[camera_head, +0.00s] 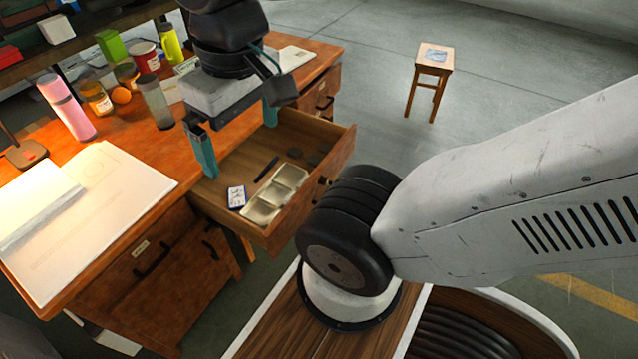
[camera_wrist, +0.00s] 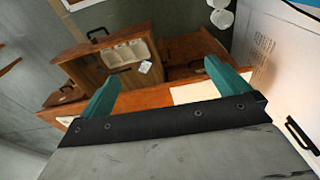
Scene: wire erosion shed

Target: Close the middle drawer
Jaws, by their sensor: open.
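The wooden middle drawer (camera_head: 345,148) is pulled well out of the desk. It holds a cream divided tray (camera_head: 262,212), a small card box (camera_head: 236,197), a dark pen (camera_head: 266,169) and dark round items. The drawer also shows in the wrist view (camera_wrist: 90,68), with a dark handle (camera_wrist: 97,33) on its front. My gripper (camera_head: 238,142) hangs over the inner part of the drawer near the desk edge, its teal fingers spread and pointing down. It also shows in the wrist view (camera_wrist: 163,76), with nothing between the fingers. My arm partly hides the drawer's handle.
The desktop (camera_head: 125,160) carries a pink bottle (camera_head: 68,106), jars, a grey tumbler (camera_head: 156,102) and large papers (camera_head: 95,210). Shut drawers flank the open one on both sides. A stool (camera_head: 435,58) stands beyond on clear floor.

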